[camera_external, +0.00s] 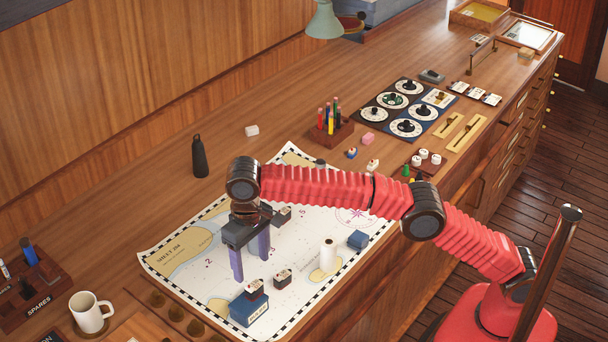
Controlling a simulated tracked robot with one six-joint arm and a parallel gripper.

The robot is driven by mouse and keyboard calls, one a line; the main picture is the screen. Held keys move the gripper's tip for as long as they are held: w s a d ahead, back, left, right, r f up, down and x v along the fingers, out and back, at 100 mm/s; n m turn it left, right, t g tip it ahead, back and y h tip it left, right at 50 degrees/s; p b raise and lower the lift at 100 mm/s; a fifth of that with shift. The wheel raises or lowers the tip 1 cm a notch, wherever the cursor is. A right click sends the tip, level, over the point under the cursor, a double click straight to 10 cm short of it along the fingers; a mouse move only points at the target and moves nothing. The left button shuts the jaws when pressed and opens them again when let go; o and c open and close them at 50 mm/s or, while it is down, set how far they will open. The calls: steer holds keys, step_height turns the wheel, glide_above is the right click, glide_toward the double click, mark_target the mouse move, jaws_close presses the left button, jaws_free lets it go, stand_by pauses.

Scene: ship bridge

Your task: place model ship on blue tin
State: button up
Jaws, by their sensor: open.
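A blue tin (247,311) with a white label stands at the front of the chart. A small dark model ship (254,288) with a pale top appears to rest on it. My gripper (251,268) points down just behind and above this ship, its two blue fingers apart and nothing visible between them. A similar small dark ship (282,277) sits just right of the tin, and another (282,215) lies farther back, beside my wrist.
The chart (190,250) covers the desk under my arm. A white cylinder (328,255) stands on it. A dark bottle (199,157), pencil block (331,130), mug (89,312) and spares rack (35,292) stand around it. Bare wood is free behind the chart.

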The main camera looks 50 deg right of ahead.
stand_by(0.5)
steer(key=s+d+r+t+y, duration=0.1)
steer(key=s+d+r, duration=0.3)
steer(key=d, duration=1)
steer(key=s+d+r+t, duration=0.25)
steer(key=d+r, duration=0.25)
steer(key=d, duration=0.8)
steer(key=s+d+f+t, duration=0.1)
steer(key=s+d+f, duration=0.5)
steer(key=s+d, duration=0.2)
steer(key=s+d+f+t+h, duration=0.1)
steer(key=s+d+f, duration=0.5)
steer(key=s+d, duration=0.3)
steer(key=s, duration=0.4)
